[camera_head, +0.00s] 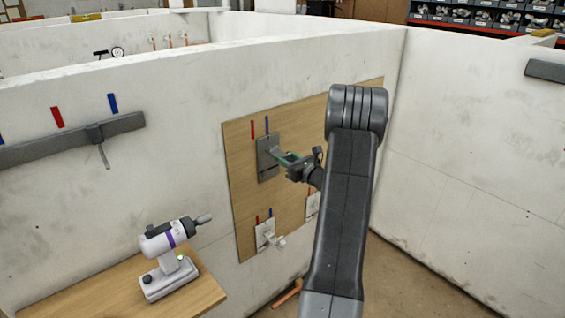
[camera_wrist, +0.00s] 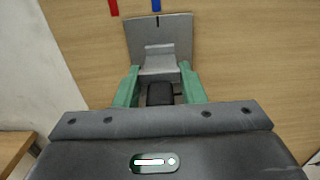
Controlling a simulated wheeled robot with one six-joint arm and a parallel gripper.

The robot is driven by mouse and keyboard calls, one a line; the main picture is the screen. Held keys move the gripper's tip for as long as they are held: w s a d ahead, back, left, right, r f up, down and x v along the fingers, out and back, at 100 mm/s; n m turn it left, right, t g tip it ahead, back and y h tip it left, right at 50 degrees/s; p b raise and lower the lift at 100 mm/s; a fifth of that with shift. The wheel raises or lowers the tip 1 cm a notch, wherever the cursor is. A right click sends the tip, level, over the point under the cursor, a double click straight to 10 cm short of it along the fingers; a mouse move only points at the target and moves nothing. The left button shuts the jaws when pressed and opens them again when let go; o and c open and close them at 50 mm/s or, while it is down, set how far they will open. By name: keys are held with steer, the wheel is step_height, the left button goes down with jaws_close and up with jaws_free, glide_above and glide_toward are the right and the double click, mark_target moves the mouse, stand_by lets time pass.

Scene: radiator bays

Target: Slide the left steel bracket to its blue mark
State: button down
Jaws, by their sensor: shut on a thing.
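The steel bracket (camera_head: 267,172) is a grey plate with a projecting lip, set against a wooden board. My gripper (camera_head: 288,158) has green fingers, shut on the bracket's lip. In the wrist view the bracket (camera_wrist: 174,35) is upright, with a finger on each side of its lip, and my gripper (camera_wrist: 160,85) hides the lower part. The blue mark (camera_wrist: 156,5) is just above the plate, about in line with the black line at the plate's top edge. The red mark (camera_wrist: 113,8) is to its left. The blue mark (camera_head: 267,125) also shows in the head view.
White plates (camera_head: 264,235) with fittings sit lower on the wooden board (camera_head: 235,155). My arm hides part of the board. A dark rail (camera_head: 60,140) with a slider is on the left wall. A drill-like tool (camera_head: 165,255) stands on a wooden bench (camera_head: 110,290).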

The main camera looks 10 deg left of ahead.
steer(key=c, duration=1.2)
jaws_free()
steer(key=shift+c, duration=0.2)
steer(key=b+v, duration=0.2)
steer(key=v, duration=1.2)
steer(key=shift+b, duration=0.35)
steer(key=shift+w+a, duration=0.1)
steer(key=p+x, duration=0.2)
steer(key=x, duration=1.1)
steer(key=shift+w+a+p, duration=0.2)
steer(key=shift+a+p, duration=0.1)
steer(key=shift+p, duration=0.1)
